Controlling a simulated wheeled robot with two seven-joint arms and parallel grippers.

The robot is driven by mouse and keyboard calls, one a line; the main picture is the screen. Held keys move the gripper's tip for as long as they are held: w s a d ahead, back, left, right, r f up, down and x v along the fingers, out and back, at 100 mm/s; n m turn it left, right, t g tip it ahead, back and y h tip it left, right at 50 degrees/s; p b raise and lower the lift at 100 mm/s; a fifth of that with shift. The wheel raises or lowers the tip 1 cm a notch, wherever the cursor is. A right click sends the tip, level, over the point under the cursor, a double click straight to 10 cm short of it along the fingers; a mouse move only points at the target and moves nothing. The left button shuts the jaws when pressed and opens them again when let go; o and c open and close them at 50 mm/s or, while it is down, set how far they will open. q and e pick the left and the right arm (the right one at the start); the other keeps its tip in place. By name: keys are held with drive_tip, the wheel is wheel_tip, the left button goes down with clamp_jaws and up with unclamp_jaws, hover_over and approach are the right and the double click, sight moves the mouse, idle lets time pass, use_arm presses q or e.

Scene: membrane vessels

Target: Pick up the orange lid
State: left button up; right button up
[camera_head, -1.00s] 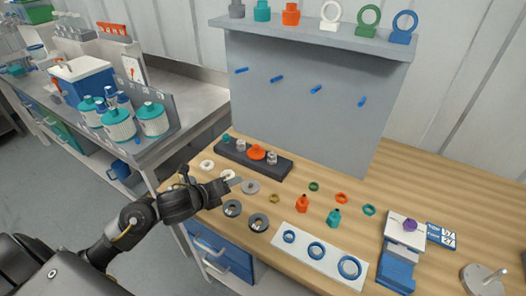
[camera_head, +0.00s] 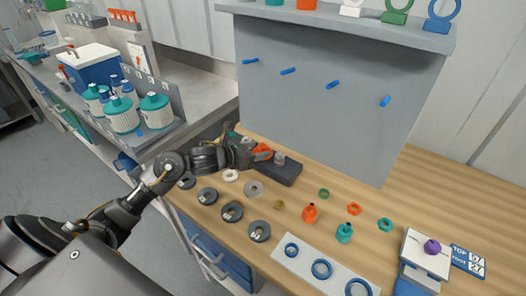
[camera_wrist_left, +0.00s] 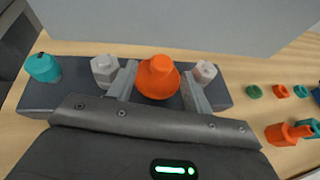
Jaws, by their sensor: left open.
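The orange lid (camera_wrist_left: 158,78) sits in the dark rack (camera_wrist_left: 75,80) between two grey-white lids. A teal lid stands at the rack's left end. In the left wrist view my left gripper (camera_wrist_left: 158,90) is open, with one finger on each side of the orange lid; I cannot tell whether they touch it. In the head view the orange lid (camera_head: 263,151) is partly hidden by my left gripper (camera_head: 258,155), which reaches over the rack from the left. My right gripper is not in view.
A grey panel (camera_head: 325,110) with blue pegs stands close behind the rack. Washers, small rings, an orange bottle (camera_head: 309,213) and a teal bottle (camera_head: 344,233) stand or lie on the wooden table. A white board with blue rings (camera_head: 285,258) lies at the front.

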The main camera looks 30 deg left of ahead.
sight(267, 149)
use_arm(q)
drive_tip(key=shift+w+r, duration=0.1)
drive_tip(key=x, duration=0.1)
drive_tip(key=p+x, duration=0.1)
drive_tip(key=x, duration=0.2)
drive_tip(key=shift+w+d+r+p, duration=0.2)
drive_tip(key=shift+w+p, duration=0.2)
drive_tip(key=shift+w+f, duration=0.15)
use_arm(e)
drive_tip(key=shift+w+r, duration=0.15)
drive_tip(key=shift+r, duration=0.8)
use_arm(q)
drive_tip(key=shift+c, duration=0.4)
drive_tip(key=c, duration=1)
